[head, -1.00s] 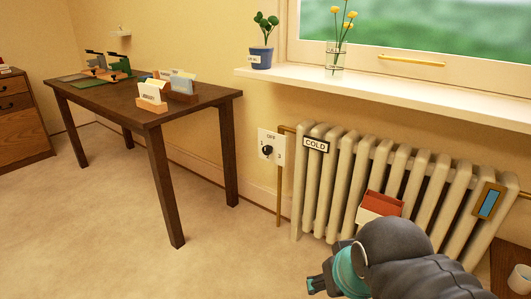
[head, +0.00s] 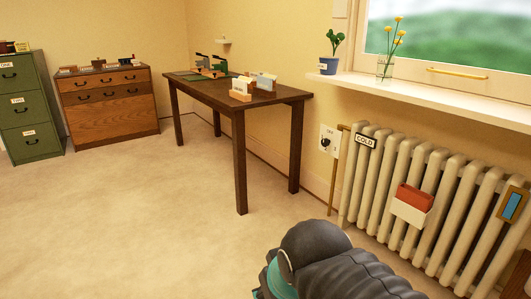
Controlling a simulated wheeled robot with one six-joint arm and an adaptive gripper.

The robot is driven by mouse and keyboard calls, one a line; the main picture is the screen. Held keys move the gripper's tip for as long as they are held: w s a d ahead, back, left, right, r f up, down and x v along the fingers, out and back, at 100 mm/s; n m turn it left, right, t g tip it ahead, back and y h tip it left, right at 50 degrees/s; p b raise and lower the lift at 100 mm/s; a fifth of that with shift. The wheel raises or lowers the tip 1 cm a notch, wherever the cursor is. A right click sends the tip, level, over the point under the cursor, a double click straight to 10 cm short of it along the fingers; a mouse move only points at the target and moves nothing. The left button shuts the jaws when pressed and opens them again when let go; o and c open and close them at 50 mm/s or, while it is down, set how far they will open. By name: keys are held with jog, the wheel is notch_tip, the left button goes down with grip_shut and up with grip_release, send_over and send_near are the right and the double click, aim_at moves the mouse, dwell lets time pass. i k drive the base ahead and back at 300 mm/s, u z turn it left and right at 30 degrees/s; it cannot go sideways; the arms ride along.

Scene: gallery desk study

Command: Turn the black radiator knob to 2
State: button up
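The black radiator knob (head: 325,143) sits on a white plate (head: 330,136) on the wall, between the desk and the radiator. The plate has small markings, too small to read here; the knob's setting cannot be told. The cream radiator (head: 402,188) stands right of the plate and carries a COLD sign (head: 366,141). My arm shows at the bottom of the head view, well apart from the knob. My gripper is below the frame and its fingers are hidden.
A dark wooden desk (head: 201,88) stands left of the knob. A white holder with a red top (head: 411,205) hangs on the radiator. The windowsill (head: 437,101) bears a blue plant pot (head: 329,66) and a flower vase (head: 386,68). The carpet (head: 130,215) is clear at the left and front.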

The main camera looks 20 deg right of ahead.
aim_at(324, 142)
jog(key=u, duration=0.2)
jog(key=k, duration=0.4)
jog(key=u, duration=0.2)
jog(key=i, duration=1.35)
jog(key=z, duration=1.6)
jog(key=i, duration=0.6)
jog(key=z, duration=0.75)
